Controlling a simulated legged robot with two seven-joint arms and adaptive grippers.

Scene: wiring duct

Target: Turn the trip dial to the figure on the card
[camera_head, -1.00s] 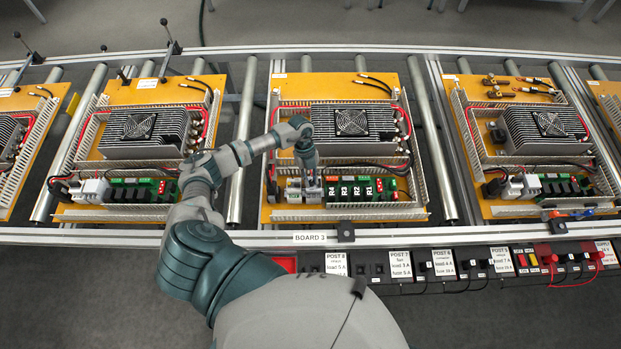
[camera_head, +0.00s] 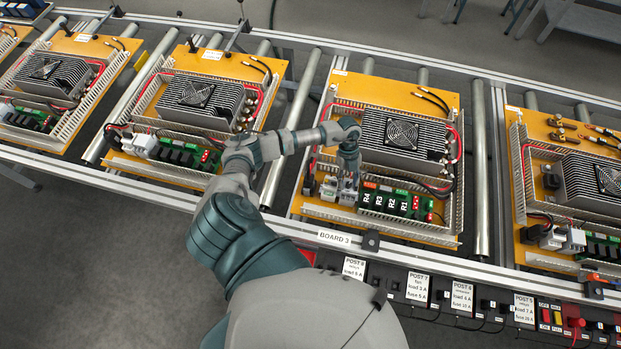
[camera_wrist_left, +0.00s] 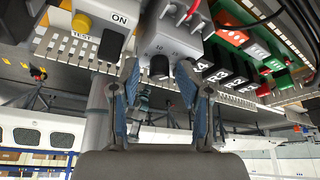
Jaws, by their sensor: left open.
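My left gripper (camera_head: 346,184) points down over the grey device blocks at the lower left corner of the middle orange board (camera_head: 335,219). In the left wrist view its two blue-padded fingers (camera_wrist_left: 160,100) are open, one on each side of a dark round knob (camera_wrist_left: 160,67) at the grey block (camera_wrist_left: 168,38). This may be the trip dial; its setting is not readable, and I cannot tell if the fingers touch it. White cards (camera_head: 353,268) stand along the front rail, with post names, loads and fuses in small print. My right gripper is not in view.
Relays marked R1 to R4 (camera_head: 391,201) sit close to the right. A finned heatsink with fan (camera_head: 402,135) stands behind. The BOARD 3 label (camera_head: 336,237) is in front.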

